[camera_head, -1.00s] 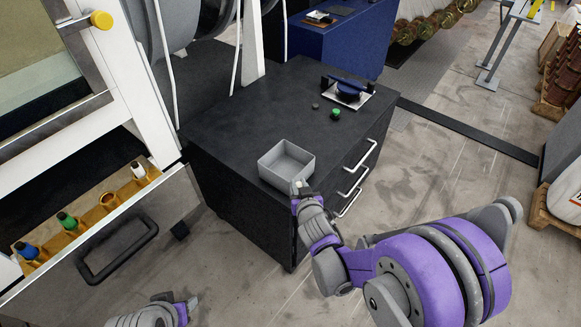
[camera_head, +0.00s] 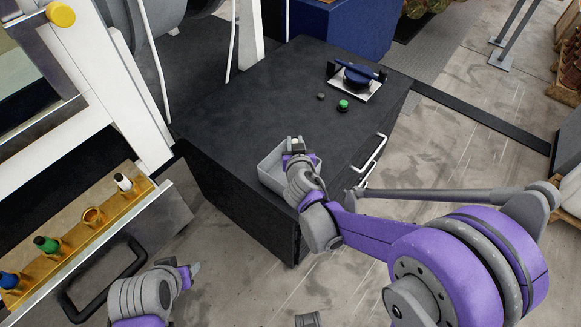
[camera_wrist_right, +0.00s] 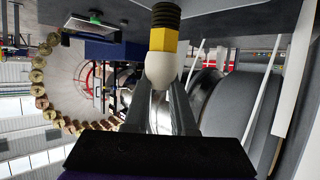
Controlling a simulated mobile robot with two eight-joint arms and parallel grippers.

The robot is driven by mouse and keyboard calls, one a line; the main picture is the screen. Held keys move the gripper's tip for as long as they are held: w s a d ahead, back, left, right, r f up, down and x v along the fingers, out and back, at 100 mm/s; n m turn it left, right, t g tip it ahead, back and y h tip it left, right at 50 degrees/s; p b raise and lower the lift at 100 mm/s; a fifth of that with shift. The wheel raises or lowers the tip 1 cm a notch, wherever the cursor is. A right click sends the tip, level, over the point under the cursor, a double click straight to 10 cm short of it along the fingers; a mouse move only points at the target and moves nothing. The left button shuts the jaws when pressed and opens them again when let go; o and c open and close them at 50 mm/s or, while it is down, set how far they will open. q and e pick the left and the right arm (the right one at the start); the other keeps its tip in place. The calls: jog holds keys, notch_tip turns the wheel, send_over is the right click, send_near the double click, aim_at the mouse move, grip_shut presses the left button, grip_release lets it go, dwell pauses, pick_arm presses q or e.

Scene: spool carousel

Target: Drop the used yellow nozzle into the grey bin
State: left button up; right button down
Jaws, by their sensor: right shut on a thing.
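The used yellow nozzle (camera_wrist_right: 163,40) has a yellow body, a black ribbed end and a rounded white end. It is between the fingers of my right gripper (camera_wrist_right: 165,90) in the right wrist view, gripped at the white end. In the head view my right gripper (camera_head: 296,146) is above the grey bin, and the nozzle is too small there to make out clearly. The grey bin (camera_head: 270,178) is an open square box on the dark cabinet, its right side hidden by my gripper. My left gripper (camera_head: 188,272) is low at the left, away from the bin; its opening is unclear.
The dark cabinet (camera_head: 225,125) has a clear top around the bin. A green button (camera_head: 343,104) and a blue device on a plate (camera_head: 358,78) stand towards its back right. A yellow rack (camera_head: 75,240) with several nozzles is at the left, beside a black handle (camera_head: 105,280).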

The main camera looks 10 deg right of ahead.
jog(key=shift+s+f+b, duration=0.25)
jog(key=shift+f+b, duration=0.05)
jog(key=shift+f, duration=0.25)
notch_tip(320, 180, down, 4)
jog(key=b, duration=0.3)
jog(key=shift+f, duration=0.15)
jog(key=shift+w, duration=0.1)
jog(key=c, duration=0.7)
grip_release()
jog(key=shift+o, duration=0.2)
jog(key=p+v, duration=0.1)
jog(key=v, duration=1)
